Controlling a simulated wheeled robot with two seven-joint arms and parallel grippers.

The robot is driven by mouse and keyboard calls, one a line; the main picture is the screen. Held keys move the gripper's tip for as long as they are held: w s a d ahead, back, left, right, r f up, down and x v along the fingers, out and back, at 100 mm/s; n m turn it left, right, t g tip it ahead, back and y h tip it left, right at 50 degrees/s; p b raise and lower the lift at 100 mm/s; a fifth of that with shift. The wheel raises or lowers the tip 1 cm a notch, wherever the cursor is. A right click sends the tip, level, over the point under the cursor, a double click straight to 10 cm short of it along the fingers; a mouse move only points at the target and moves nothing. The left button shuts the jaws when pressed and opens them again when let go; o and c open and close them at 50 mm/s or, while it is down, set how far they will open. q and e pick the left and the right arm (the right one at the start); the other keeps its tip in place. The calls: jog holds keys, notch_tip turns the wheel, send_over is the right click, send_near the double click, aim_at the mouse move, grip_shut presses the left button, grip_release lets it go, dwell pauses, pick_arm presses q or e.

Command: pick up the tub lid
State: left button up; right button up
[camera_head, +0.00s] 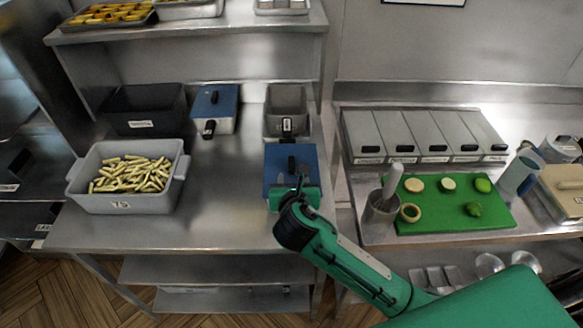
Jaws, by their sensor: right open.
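A flat blue lid (278,155) with a dark upright handle (291,163) lies on the steel counter, right of the middle. It is in front of a small open grey tub (286,103). My right gripper (299,186) is at the lid's near part, close to the handle. Its jaws are open, but its wrist and green body hide the lid's near edge. I cannot tell whether the fingers touch the handle. My left gripper is not in view.
A grey tub of fries (124,205) and a black tub (145,125) stand to the left. To the right are lidded grey bins (400,133), a green board (454,219) with cut food, and a steel cup (380,213). The counter's front middle (222,215) is clear.

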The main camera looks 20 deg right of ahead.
aim_at(292, 162)
jog(key=p+x, duration=0.1)
jog(key=x, duration=0.4)
jog(key=shift+w+d+f, duration=0.1)
jog(key=shift+w, duration=0.25)
jog(key=p+x, duration=0.1)
jog(key=x, duration=0.3)
jog(key=shift+w+p, duration=0.2)
jog(key=shift+p, duration=0.2)
jog(key=shift+w+d+f, duration=0.1)
jog(key=shift+w+f, duration=0.15)
jog(key=shift+w, duration=0.1)
grip_shut()
